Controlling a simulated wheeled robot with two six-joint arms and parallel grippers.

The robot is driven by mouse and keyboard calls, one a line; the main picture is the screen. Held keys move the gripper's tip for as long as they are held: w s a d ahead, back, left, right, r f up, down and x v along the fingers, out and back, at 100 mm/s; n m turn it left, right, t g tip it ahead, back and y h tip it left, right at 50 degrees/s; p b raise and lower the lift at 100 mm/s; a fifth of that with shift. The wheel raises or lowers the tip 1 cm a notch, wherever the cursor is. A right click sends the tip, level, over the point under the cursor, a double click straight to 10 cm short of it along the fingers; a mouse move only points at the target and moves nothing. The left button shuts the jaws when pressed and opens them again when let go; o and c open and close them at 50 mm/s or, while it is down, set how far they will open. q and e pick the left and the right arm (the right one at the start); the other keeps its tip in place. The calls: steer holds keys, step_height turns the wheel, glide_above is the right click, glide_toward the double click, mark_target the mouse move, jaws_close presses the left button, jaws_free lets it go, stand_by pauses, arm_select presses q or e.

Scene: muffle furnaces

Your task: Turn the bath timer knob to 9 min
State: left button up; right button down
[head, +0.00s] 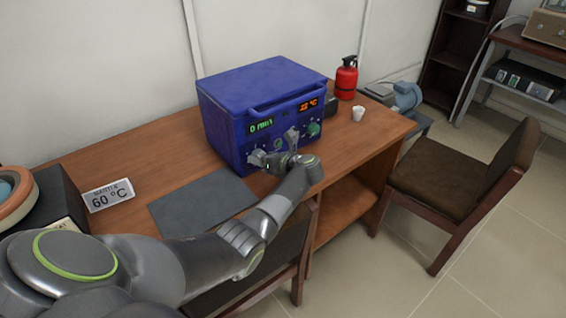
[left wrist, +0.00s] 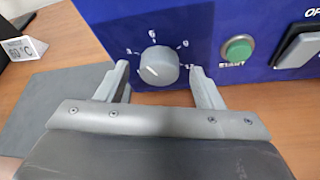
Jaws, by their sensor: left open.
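The blue bath (head: 225,120) stands on the wooden desk, its front panel facing my left arm. Its green display (head: 261,126) reads 0 min and its red display (head: 308,104) seems to read 22 °C. In the left wrist view, the round grey timer knob (left wrist: 159,66) sits on the panel, ringed by small white marks; a faint pointer line seems to face lower left. My left gripper (left wrist: 158,68) is open, one finger on each side of the knob with gaps showing. In the head view the left gripper (head: 275,147) is at the panel and largely covers the knob.
A green START button (left wrist: 238,48) and a rocker switch (left wrist: 301,45) are right of the knob. A white cup (head: 358,113) and red extinguisher (head: 346,78) stand right.

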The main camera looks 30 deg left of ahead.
arm_select(q)
steer(key=shift+b+v, duration=1.15)
steer(key=shift+v, duration=7.15)
